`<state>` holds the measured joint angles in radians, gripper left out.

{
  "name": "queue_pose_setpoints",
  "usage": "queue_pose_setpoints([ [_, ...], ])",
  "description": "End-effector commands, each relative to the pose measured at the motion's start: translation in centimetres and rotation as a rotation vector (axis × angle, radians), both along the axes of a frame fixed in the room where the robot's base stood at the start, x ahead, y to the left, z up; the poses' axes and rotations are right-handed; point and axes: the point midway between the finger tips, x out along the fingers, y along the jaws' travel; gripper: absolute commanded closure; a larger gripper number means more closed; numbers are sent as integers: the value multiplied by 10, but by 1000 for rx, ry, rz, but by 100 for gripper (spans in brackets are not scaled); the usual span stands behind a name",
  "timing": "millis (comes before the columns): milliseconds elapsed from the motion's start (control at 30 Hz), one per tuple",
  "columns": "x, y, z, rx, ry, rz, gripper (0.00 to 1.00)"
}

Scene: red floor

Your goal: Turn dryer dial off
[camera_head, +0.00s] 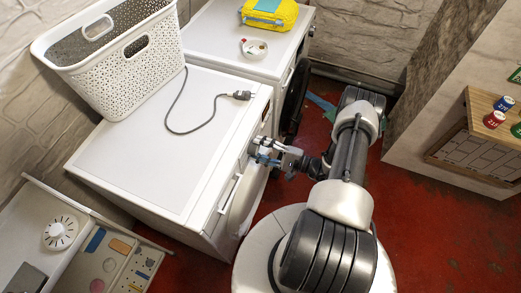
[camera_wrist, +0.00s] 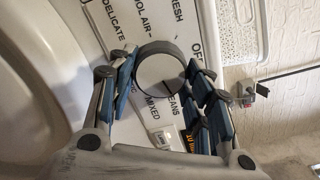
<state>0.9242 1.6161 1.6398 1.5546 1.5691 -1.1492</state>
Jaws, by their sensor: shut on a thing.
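The white dryer (camera_head: 130,150) stands at the left centre of the head view. Its front faces my arm. In the wrist view, the round grey dial (camera_wrist: 160,82) sits on the white panel, ringed by labels such as DELICATE, COOL AIR, MIXED, JEANS and OFF. The OFF label (camera_wrist: 195,50) is at the upper right, partly hidden by a finger. My gripper (camera_wrist: 162,70) has its blue-padded fingers on both sides of the dial and is shut on it. In the head view my gripper (camera_head: 268,152) is at the dryer's upper front edge; the dial is hidden there.
A white perforated basket (camera_head: 125,75) and a cable with a plug (camera_head: 242,95) lie on the dryer top. A wooden shelf with cans (camera_head: 494,118) is at right. Red floor is clear at lower right.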

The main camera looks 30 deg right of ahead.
Motion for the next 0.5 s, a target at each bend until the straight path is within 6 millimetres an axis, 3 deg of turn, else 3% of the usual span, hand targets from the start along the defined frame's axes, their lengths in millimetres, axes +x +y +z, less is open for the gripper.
queue_pose_setpoints([
  [500,0,0,0,-386,-299,-1,78],
])
